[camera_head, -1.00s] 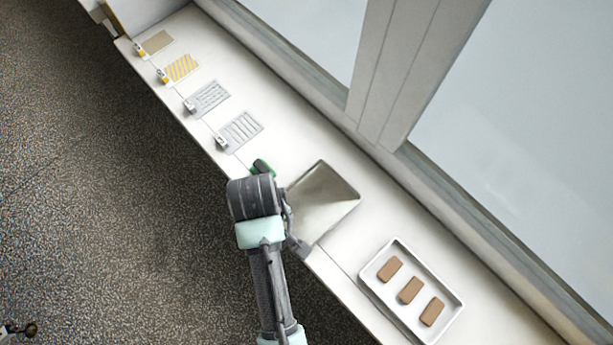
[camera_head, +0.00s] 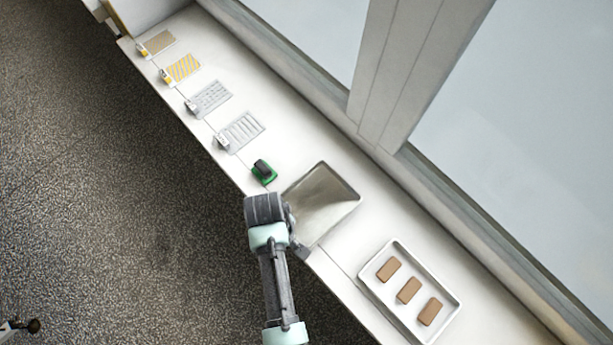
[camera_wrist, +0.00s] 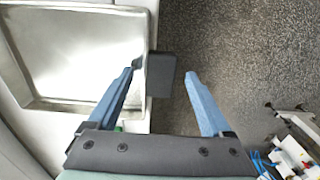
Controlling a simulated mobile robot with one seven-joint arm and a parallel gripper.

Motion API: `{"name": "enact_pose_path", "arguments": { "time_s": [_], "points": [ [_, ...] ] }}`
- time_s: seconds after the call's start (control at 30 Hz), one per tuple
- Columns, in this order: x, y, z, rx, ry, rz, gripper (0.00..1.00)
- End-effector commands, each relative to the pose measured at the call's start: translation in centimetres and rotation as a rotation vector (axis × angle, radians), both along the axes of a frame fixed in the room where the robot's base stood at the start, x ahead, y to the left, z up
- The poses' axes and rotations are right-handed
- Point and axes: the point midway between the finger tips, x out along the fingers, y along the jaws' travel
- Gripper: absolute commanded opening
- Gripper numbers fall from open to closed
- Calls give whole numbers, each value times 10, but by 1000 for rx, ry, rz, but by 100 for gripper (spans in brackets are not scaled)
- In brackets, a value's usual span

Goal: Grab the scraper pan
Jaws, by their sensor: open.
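The scraper pan (camera_head: 325,203) is a shallow silver metal tray lying on the white counter, just right of my arm in the head view. In the wrist view the pan (camera_wrist: 80,50) fills the upper left. A dark block-like handle (camera_wrist: 165,76) sticks out from its right side, past the counter edge over the floor. My gripper (camera_wrist: 160,74) is open, with its blue fingers on either side of the handle. The left fingertip is close to the handle or touching it; I cannot tell which. A gap shows on the right. In the head view my arm hides the fingers.
A green-based object with a dark top (camera_head: 263,172) stands left of the pan. A white tray (camera_head: 447,285) with brown bars lies to the right. Several patterned mesh sheets (camera_head: 241,131) lie further left.

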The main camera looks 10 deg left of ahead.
Motion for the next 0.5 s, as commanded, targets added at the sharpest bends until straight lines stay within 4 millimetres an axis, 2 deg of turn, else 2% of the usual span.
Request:
{"name": "enact_pose_path", "arguments": {
  "time_s": [0.07, 0.5],
  "points": [
    [0, 0, 0, 1, -1, 0, 84],
    [0, 0, 1, 0, 0, 0, 6]
  ]
}}
